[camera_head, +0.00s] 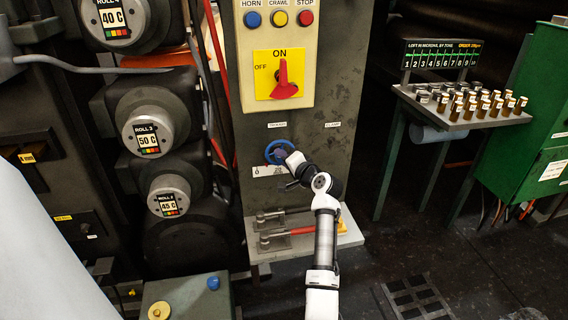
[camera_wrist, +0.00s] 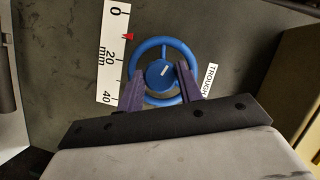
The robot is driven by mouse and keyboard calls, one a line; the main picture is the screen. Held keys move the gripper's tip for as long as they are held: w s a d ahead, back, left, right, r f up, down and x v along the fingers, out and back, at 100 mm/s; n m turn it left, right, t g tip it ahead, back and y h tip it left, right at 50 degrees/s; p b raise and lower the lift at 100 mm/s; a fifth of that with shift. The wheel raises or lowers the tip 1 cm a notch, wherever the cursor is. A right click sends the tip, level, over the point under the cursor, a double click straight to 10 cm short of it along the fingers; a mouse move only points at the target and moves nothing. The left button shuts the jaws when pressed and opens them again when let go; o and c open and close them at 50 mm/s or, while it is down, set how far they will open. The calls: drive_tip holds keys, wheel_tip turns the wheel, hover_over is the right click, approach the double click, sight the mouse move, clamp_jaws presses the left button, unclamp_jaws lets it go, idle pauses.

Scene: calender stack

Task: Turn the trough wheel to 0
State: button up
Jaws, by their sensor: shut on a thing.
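The blue trough wheel (camera_head: 269,153) is on the lower front of the grey cabinet. In the wrist view the wheel (camera_wrist: 163,42) has a round blue hub, and a TROUGH label (camera_wrist: 211,79) is beside it. A white mm scale (camera_wrist: 113,55) runs along its left side, also seen in the head view (camera_head: 268,170). Its red pointer (camera_wrist: 127,36) stands about midway between 0 and 20. My gripper (camera_wrist: 160,71) is shut on the wheel, with one purple finger on each side of the hub. The exact finger contact is partly hidden.
A control panel with a red rotary switch (camera_head: 284,80) and buttons is above the wheel. Clamps with a red handle (camera_head: 290,236) lie on the ledge below.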

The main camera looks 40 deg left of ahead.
drive_tip(key=shift+s+a+f+n+t+h+b, duration=0.15)
drive_tip(key=shift+n+t+h, duration=0.45)
drive_tip(key=shift+n+t, duration=3.15)
drive_tip(key=shift+s+r+n+t+h+b, duration=0.1)
drive_tip(key=shift+n+t+h+b, duration=0.35)
drive_tip(key=shift+n, duration=6.75)
drive_tip(key=shift+s+a+f+n+t+h+p, duration=0.1)
drive_tip(key=shift+n+t+h, duration=1.25)
drive_tip(key=shift+n, duration=4.1)
drive_tip(key=shift+t+y, duration=0.55)
drive_tip(key=shift+y, duration=0.05)
drive_tip(key=o, duration=1)
drive_tip(key=shift+f, duration=0.1)
